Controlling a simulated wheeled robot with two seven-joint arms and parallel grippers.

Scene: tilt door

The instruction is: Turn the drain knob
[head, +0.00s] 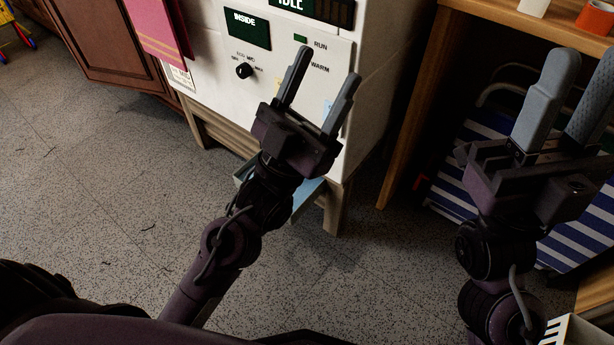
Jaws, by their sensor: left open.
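A white appliance (215,50) stands ahead with a control panel on its front. A small black knob (244,71) sits on the panel under a dark "INSIDE" display, with small setting marks around it. I read no "drain" label, so I cannot tell if this is the drain knob. My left gripper (324,78) is open and empty, in front of the panel's right part, right of the knob and apart from it in the picture. It hides part of the lower panel. My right gripper (578,82) is at the right, its fingers apart with nothing seen between them.
A pink cloth (158,30) hangs at the appliance's left. A pale blue tray (306,196) shows low under it, partly behind my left arm. A wooden shelf unit (410,105) stands at the right, with a blue-striped item (455,170) inside.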

